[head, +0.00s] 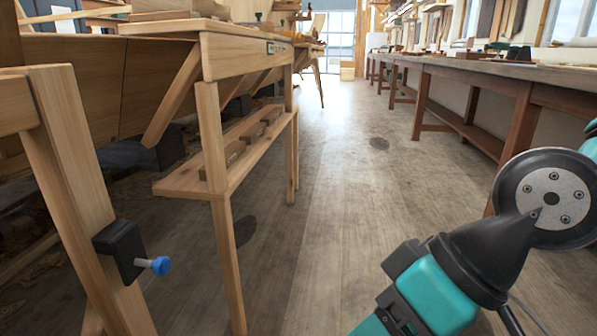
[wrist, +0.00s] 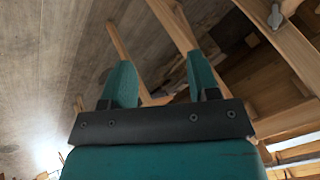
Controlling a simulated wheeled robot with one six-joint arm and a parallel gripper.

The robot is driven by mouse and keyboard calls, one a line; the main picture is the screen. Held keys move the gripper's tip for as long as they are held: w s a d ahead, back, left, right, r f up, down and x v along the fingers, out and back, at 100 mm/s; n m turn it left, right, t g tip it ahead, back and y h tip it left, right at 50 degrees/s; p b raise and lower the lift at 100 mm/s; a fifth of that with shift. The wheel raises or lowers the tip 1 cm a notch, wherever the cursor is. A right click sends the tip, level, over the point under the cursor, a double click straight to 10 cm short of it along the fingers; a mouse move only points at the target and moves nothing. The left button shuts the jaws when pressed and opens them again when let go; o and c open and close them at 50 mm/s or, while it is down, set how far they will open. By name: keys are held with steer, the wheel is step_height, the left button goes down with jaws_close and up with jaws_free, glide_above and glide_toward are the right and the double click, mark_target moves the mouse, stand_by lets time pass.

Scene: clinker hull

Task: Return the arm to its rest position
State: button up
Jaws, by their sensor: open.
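My arm shows at the lower right of the head view, with teal and black links, and it is bent over the open floor. My gripper is outside the head view. In the wrist view my gripper (wrist: 162,84) has its two teal fingers well apart, with nothing between them. Beyond the fingers are the wooden floor and the wooden legs of a bench or frame. I cannot tell how far the fingers are from that wood.
A wooden bench (head: 238,62) with a lower shelf (head: 180,187) stands at left. A post (head: 72,150) with a black clamp (head: 120,252) and blue knob (head: 161,266) is near left. A long workbench (head: 480,70) runs along the right. The floor aisle (head: 330,170) between is clear.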

steer(key=d+r+m+h+p, duration=0.1)
steer(key=d+r+h+p, duration=0.25)
steer(key=d+r, duration=0.35)
step_height(320, 180, up, 35)
steer(key=y+p, duration=0.1)
steer(key=p, duration=3.5)
steer(key=shift+s+f, duration=0.2)
steer(key=shift+s, duration=0.25)
steer(key=shift+a, duration=0.1)
steer(key=shift+c, duration=0.5)
